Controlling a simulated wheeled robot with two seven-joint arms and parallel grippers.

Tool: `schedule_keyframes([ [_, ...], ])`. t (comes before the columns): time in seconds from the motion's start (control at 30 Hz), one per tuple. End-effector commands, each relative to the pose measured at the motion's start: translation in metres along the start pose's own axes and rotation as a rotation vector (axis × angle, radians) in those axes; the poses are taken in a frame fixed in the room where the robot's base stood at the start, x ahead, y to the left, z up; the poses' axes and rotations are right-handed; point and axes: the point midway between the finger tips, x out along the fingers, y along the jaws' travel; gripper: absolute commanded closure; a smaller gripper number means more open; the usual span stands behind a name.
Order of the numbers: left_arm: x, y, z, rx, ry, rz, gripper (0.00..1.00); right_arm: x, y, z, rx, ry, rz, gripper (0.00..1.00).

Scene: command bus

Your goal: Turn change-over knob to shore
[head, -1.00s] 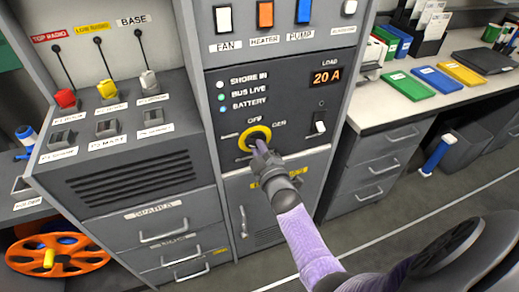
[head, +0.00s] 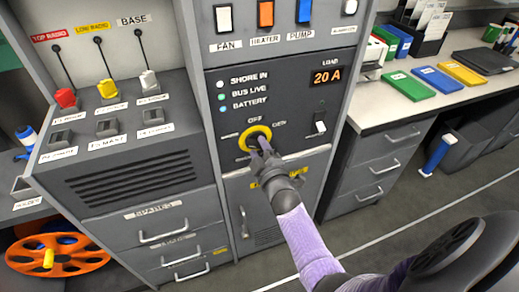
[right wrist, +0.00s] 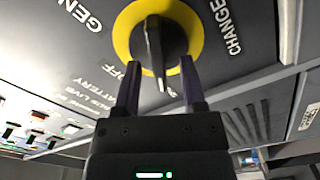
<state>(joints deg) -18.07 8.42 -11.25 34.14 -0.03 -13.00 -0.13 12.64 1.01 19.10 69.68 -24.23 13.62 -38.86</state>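The change-over knob is a black handle (right wrist: 154,45) in a yellow ring (right wrist: 120,35) on the grey panel. In the head view its yellow ring (head: 246,133) shows below the OFF label, with GEN to its right. In the right wrist view the handle points down the picture, between OFF and a label partly hidden by my fingers; its exact setting is unclear. My right gripper (right wrist: 160,88) is open, its fingers apart on either side of the handle's end; I cannot tell if they touch it. It also shows in the head view (head: 264,148). My left gripper is out of view.
Indicator lamps (head: 222,97) and a 20 A load display (head: 327,76) sit above the knob. A small toggle switch (head: 320,124) is to its right. A radio console (head: 110,125) juts out at left; a desk (head: 380,112) stands at right.

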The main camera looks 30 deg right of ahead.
Motion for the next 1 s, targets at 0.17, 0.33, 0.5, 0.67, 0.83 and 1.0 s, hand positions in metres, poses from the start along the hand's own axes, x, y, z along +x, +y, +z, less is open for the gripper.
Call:
schedule_keyframes([
  [0.17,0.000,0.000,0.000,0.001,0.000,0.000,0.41,0.000,0.001,0.000,0.000,0.001,0.001,0.47],
  [0.33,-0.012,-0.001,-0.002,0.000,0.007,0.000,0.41,-0.022,0.003,-0.002,0.001,0.000,0.000,0.47],
  [0.5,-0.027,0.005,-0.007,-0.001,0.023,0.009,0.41,-0.066,0.003,-0.002,0.001,-0.001,-0.001,0.47],
  [0.67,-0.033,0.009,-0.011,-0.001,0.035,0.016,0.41,-0.093,0.001,-0.001,0.000,-0.001,0.000,0.47],
  [0.83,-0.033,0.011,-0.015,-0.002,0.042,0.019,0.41,-0.100,0.000,0.000,0.000,0.000,0.001,0.47],
  [1.0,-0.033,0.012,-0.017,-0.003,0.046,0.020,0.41,-0.099,0.000,0.000,0.000,0.000,0.001,0.47],
])
